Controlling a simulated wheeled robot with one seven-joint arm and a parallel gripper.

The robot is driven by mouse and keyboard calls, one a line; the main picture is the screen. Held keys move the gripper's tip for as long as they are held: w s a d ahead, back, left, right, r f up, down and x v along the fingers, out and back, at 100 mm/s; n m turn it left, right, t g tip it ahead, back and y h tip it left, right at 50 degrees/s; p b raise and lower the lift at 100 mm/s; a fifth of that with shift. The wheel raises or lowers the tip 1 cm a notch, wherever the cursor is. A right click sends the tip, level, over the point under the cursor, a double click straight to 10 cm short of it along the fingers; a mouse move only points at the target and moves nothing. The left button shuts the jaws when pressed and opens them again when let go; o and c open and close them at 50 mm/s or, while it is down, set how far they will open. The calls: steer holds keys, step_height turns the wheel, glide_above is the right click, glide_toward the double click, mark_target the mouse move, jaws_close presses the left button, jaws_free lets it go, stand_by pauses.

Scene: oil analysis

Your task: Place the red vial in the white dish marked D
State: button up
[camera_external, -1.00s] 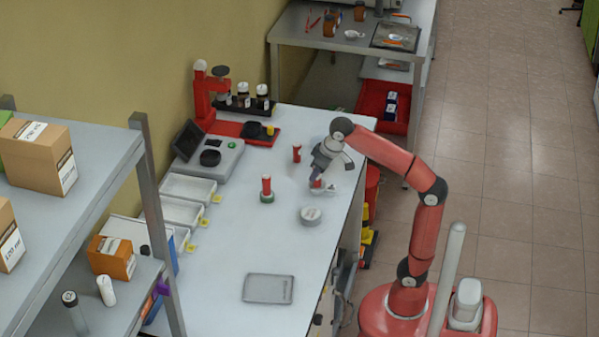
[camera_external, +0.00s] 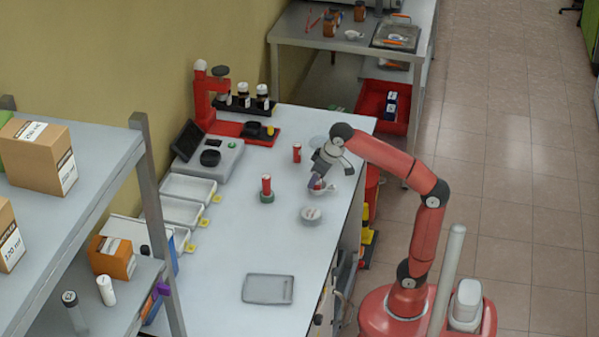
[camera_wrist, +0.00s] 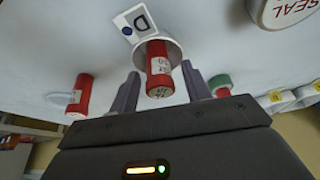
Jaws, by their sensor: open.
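In the wrist view a red vial (camera_wrist: 159,68) with a white label stands in the small white dish (camera_wrist: 175,50), beside its tag marked D (camera_wrist: 138,22). My gripper (camera_wrist: 160,90) is open, with one finger on each side of this vial and visible gaps between. In the external view my gripper (camera_external: 317,184) is low over the white dish (camera_external: 329,189) near the table's right edge and hides most of the vial there. Two other red vials show: one alone (camera_external: 297,153), and one (camera_external: 266,185) in a green holder (camera_external: 267,197).
A round white container (camera_external: 311,216) stands just in front of the dish, and its lid reading SEAL (camera_wrist: 285,10) shows in the wrist view. White trays (camera_external: 180,211) line the left side. A grey flat plate (camera_external: 267,289) lies at the front. The table's middle is otherwise clear.

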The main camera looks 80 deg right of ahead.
steer(key=d+p+v, duration=0.1)
steer(key=p+v, duration=0.2)
steer(key=v, duration=0.9)
steer(key=shift+a+r, duration=0.15)
steer(key=shift+a, duration=0.3)
